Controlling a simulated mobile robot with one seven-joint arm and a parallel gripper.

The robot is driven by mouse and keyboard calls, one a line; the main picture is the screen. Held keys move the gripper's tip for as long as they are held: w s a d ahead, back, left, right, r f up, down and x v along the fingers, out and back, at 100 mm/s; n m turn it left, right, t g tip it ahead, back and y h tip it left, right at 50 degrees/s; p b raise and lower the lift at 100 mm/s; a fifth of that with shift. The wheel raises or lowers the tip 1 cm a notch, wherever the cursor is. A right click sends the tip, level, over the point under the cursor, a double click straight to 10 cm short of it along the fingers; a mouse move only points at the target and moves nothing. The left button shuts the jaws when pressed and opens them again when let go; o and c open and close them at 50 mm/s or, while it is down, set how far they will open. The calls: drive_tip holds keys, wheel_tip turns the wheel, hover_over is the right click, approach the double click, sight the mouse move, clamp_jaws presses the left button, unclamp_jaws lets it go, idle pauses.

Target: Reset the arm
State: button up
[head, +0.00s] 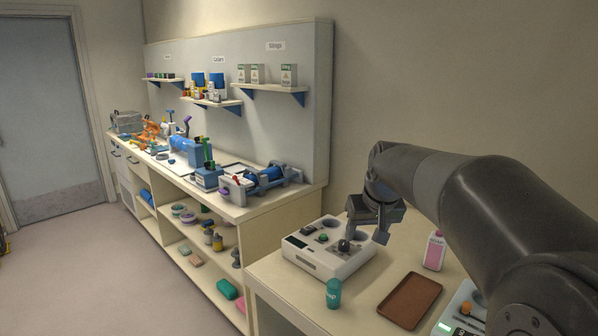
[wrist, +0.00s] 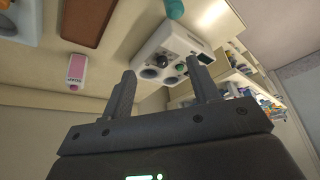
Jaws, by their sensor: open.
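My gripper (head: 368,226) hangs from my dark arm, which reaches in from the right in the head view. It is in front of or above a white box (head: 330,262) with round wells, a green knob and a dark knob. In the wrist view the two fingers of my gripper (wrist: 160,92) stand apart with nothing between them. The white box (wrist: 155,45) lies beyond the fingertips there. I cannot tell the exact gap between the gripper and the box.
A teal bottle (head: 333,293), a brown tray (head: 410,300) and a pink-labelled bottle (head: 434,250) stand on the near table (head: 283,283). At the left, a long bench (head: 240,208) carries several tools, with shelves above and below. Open floor (head: 70,270) lies at the left.

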drive_tip(key=s+f, duration=0.3)
drive_tip(key=s, duration=1.1)
drive_tip(key=s+f+m, duration=0.1)
drive_tip(key=s+f, duration=0.3)
drive_tip(key=s, duration=1)
drive_tip(key=shift+t+h, duration=0.4)
drive_tip(key=shift+s, duration=0.1)
